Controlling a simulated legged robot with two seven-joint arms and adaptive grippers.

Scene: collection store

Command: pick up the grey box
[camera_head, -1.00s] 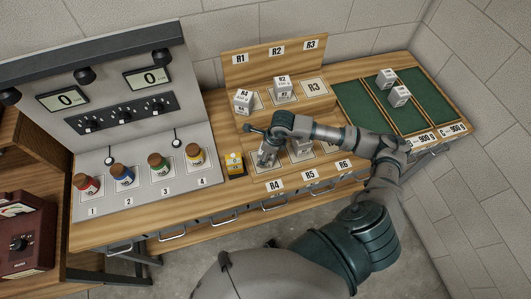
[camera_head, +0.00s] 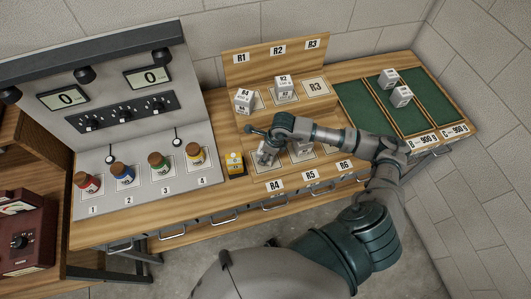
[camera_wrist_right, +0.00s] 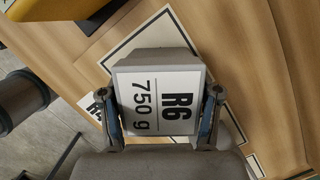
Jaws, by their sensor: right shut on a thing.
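The grey box (camera_wrist_right: 157,63) fills the middle of the right wrist view. Its white face reads "R6 750 g". My right gripper (camera_wrist_right: 160,110) has one finger on each side of the box and is shut on it. In the head view the right gripper (camera_head: 265,153) is at the front left of the wooden stand, above the R4 label, and mostly hides the box. A black-bordered pale square lies below the box; I cannot tell whether the box touches it. My left gripper is not in view.
A yellow box (camera_head: 235,164) stands just left of my right gripper. White boxes (camera_head: 244,100) (camera_head: 283,87) sit on the stand's upper step. Two more (camera_head: 388,77) (camera_head: 401,96) lie on the green trays at right. Several bottles (camera_head: 123,173) stand on the grey panel.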

